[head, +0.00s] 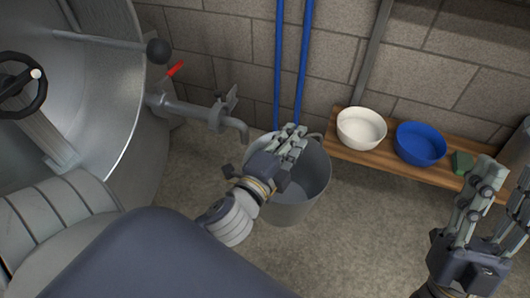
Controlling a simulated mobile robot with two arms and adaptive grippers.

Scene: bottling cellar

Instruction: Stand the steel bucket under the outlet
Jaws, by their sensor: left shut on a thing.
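The grey steel bucket (299,211) is in the middle of the head view, upright, with its mouth facing up. The outlet (240,129) is a bent grey spout on a pipe with a tap, coming from the big steel tank. Its tip shows near the bucket's far left rim; whether it lies over the mouth I cannot tell. My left gripper (295,141) reaches across the bucket's mouth and is shut on the bucket near its far rim. The gripper hides the exact grip and part of the inside. My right gripper (488,181) is open and empty at the right.
A wooden bench (385,160) along the wall holds a white bowl (361,128), a blue bowl (420,144) and a green block (461,162). Blue pipes run up the wall. Floor in front is clear.

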